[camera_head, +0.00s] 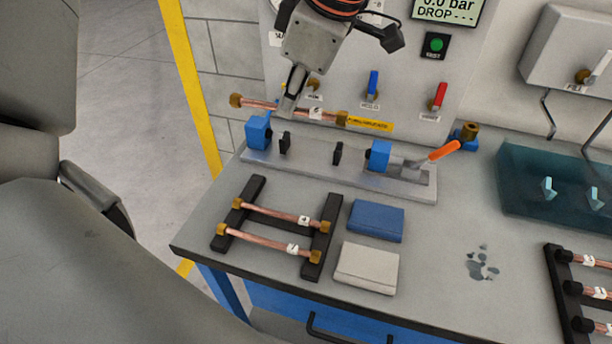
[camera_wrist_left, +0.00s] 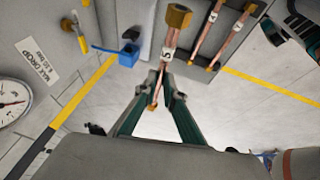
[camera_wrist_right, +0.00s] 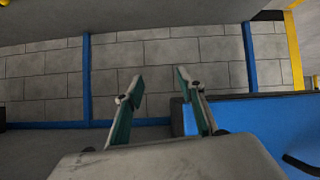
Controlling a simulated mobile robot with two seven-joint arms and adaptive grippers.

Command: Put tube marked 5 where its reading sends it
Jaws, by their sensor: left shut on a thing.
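The copper tube marked 5 (camera_head: 262,104) has brass end fittings and a white label. My left gripper (camera_head: 292,103) is shut on it and holds it roughly level above the back of the test fixture (camera_head: 310,165). The tube also shows between the fingers in the left wrist view (camera_wrist_left: 170,40). The fixture has blue end blocks, black supports and an orange-handled lever (camera_head: 445,150); no tube lies in it. The panel display (camera_head: 447,10) reads 0.0 bar, DROP with dashes. My right gripper (camera_wrist_right: 158,88) is open and empty in the right wrist view, outside the head view.
A black rack (camera_head: 322,235) holds two tubes, one marked 4. Blue (camera_head: 376,221) and pale (camera_head: 366,267) pads lie beside it. A teal tank (camera_head: 520,190) and another rack of tubes (camera_head: 560,285) stand right. Panel levers (camera_head: 372,84) and a green button (camera_head: 435,45) are behind the fixture.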

